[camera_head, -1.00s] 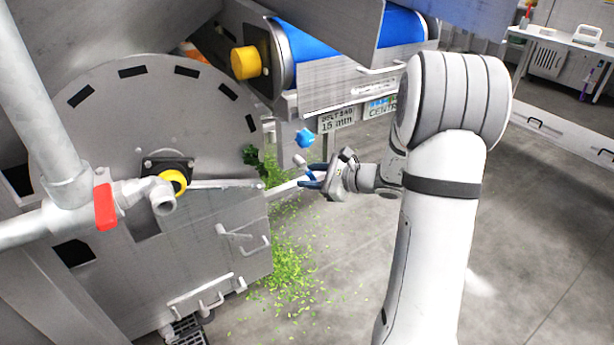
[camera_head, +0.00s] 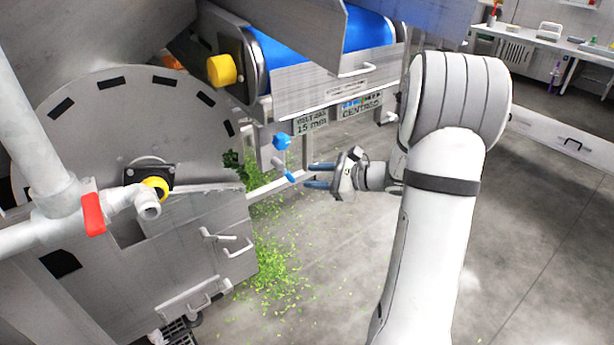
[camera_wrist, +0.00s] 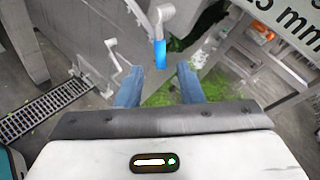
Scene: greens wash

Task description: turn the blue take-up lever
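The take-up lever's blue grip (camera_head: 291,176) shows left of my gripper (camera_head: 318,176) in the head view, below the conveyor end. In the wrist view, the blue grip (camera_wrist: 160,53) hangs from a pale bent arm. It lies ahead of my gripper (camera_wrist: 160,82), roughly in line with the gap between its two blue fingers. My gripper is open and empty, with a visible gap to the grip in the head view. A separate blue knob (camera_head: 282,142) sits just above the lever in the head view.
Green scraps (camera_head: 270,275) litter the floor. Floor at the right is open.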

